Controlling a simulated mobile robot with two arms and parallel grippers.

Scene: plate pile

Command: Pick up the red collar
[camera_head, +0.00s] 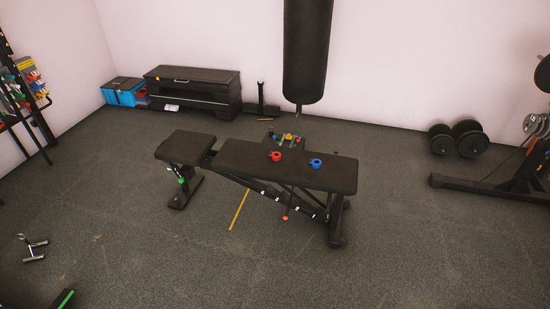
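A small red collar (275,156) lies on the black padded top of a weight bench (235,160) in the middle of the view. A similar blue collar (315,163) lies a short way to its right on the same pad. The two collars are apart. Neither of my grippers shows in the head view.
A black punching bag (307,50) hangs behind the bench. A black cabinet (195,90) and blue boxes (122,91) stand along the back wall. Dumbbells (458,138) and a rack stand (490,188) are at the right. The floor in front of the bench is mostly clear.

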